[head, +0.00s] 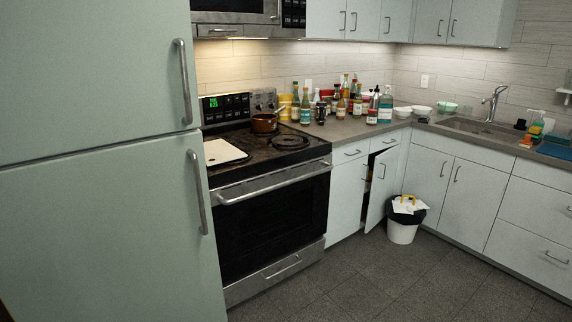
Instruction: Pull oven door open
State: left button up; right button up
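The oven door (268,226) is on the front of the coil stove, with a dark window in a steel frame. It looks shut. Its steel bar handle (275,186) runs across the top of the door. The stove's cooktop (270,143) has coil burners, a brown pot (264,123) at the back and a white board (224,152) at the front left. Neither of my grippers is in view.
A pale green fridge (100,120) stands close at the left. A lower cabinet door (381,188) is ajar to the right of the stove. A white bin (403,232) stands near it. The tiled floor (370,280) in front is clear.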

aim_at(228, 200)
jog(key=i+u, duration=0.1)
jog(key=i, duration=0.5)
jog(key=i+l+u, duration=0.1)
jog(key=i, duration=0.5)
jog(key=i+l+u, duration=0.1)
jog(key=i, duration=0.5)
jog(key=i+l+u, duration=0.1)
jog(key=i+l, duration=0.15)
jog(key=i, duration=0.35)
jog(key=i+u, duration=0.15)
